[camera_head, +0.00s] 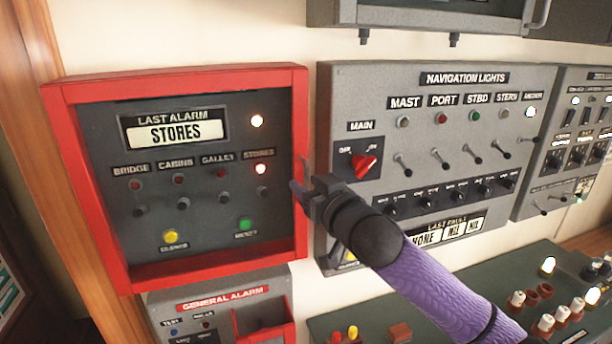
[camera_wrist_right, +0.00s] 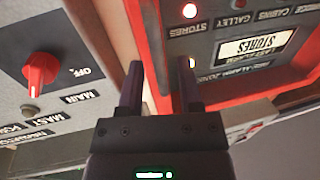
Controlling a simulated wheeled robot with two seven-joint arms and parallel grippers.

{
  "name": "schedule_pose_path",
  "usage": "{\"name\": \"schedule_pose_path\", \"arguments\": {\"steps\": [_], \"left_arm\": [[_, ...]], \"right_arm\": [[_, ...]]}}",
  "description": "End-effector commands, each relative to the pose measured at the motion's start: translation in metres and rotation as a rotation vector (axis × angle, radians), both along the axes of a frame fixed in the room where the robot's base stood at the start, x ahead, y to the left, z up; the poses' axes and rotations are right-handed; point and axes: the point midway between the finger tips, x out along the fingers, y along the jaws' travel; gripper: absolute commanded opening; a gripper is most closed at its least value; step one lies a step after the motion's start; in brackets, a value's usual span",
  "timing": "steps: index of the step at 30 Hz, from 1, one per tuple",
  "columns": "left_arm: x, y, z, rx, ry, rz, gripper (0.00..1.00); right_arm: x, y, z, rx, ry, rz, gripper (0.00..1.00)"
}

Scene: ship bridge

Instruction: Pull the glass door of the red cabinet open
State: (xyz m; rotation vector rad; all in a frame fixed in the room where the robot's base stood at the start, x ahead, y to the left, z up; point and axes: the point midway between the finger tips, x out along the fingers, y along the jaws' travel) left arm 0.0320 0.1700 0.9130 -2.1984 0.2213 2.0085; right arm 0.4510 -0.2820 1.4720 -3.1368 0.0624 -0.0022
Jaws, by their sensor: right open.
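The red cabinet (camera_head: 75,180) hangs on the wall at left in the head view, its red frame around a dark alarm panel with lit lamps. The glass itself is hard to make out, and I see no clear gap along the frame. My right gripper (camera_head: 301,184) is open at the frame's right side, around mid-height. In the right wrist view, the red frame (camera_wrist_right: 149,45) shows between the spread fingers of my right gripper (camera_wrist_right: 158,85). Whether the fingers touch it I cannot tell. My left gripper is not in view.
A grey navigation lights panel (camera_head: 400,77) with a red main switch (camera_head: 365,166) is close to the right of the cabinet. A general alarm box (camera_head: 222,306) is just below. A green console (camera_head: 440,310) with knobs lies at lower right.

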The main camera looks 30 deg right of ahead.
Motion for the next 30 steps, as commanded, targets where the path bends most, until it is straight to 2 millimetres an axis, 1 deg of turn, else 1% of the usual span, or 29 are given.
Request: {"name": "schedule_pose_path", "arguments": {"steps": [3,11,14,15,18,30], "left_arm": [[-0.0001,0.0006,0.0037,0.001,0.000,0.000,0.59],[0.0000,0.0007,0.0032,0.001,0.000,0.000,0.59],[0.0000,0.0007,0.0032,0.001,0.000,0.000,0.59],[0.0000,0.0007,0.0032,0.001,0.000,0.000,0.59],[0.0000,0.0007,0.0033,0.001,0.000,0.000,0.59],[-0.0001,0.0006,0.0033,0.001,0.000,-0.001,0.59]], "right_arm": [[0.0091,-0.0001,0.0004,0.000,0.001,0.000,0.45],[0.0111,0.0002,-0.0011,-0.002,0.001,0.001,0.45],[0.0110,0.0002,-0.0011,-0.002,0.002,0.001,0.26],[0.0109,0.0002,-0.0011,-0.002,0.002,0.001,0.18],[0.0109,0.0001,-0.0011,-0.001,0.002,0.000,0.00],[0.0108,0.0001,-0.0012,-0.001,0.002,0.000,0.00]]}}
